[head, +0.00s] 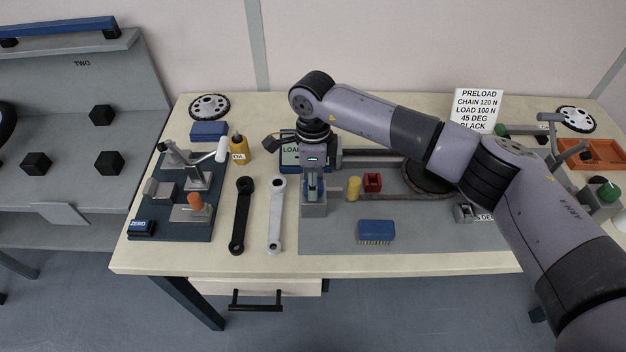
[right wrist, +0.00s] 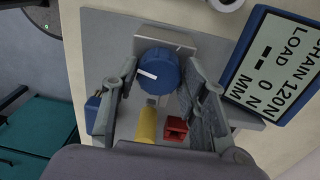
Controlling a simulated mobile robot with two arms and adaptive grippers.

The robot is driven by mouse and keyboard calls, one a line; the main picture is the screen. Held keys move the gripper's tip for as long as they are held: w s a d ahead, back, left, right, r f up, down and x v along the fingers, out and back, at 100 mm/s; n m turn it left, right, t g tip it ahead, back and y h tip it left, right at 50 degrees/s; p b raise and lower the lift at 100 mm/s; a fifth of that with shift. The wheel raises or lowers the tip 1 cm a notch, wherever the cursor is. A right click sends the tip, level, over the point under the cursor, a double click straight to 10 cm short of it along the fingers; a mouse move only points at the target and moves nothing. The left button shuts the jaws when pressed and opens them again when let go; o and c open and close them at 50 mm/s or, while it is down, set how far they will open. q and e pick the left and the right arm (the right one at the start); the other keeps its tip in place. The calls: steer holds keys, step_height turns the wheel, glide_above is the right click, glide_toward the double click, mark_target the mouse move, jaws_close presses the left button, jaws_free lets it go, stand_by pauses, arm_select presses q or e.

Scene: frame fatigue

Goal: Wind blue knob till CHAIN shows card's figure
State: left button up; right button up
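The blue knob (right wrist: 158,72) with a white pointer mark sits on a grey block between the fingertips of my right gripper (right wrist: 160,68). The fingers stand on either side of it, with a small gap visible at least on the left. In the head view my right gripper (head: 313,178) points down over the grey block and mostly hides the knob. The display (right wrist: 276,68) reads CHAIN 120N and LOAD 0 N, with a partly cut-off MM line. The white card (head: 478,110) reads PRELOAD, CHAIN 120 N, LOAD 100 N, 45 DEG, BLACK. My left gripper is not in view.
A yellow cylinder (head: 354,188) and a red block (head: 372,182) stand just right of the gripper. A blue brush (head: 376,231) lies in front. Black (head: 242,215) and white (head: 276,214) crank arms lie to the left, beside a dark fixture (head: 147,213).

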steer(key=o, duration=0.4)
steer(key=shift+r, duration=0.2)
steer(key=r, duration=1.1)
steer(key=shift+w+r, duration=0.3)
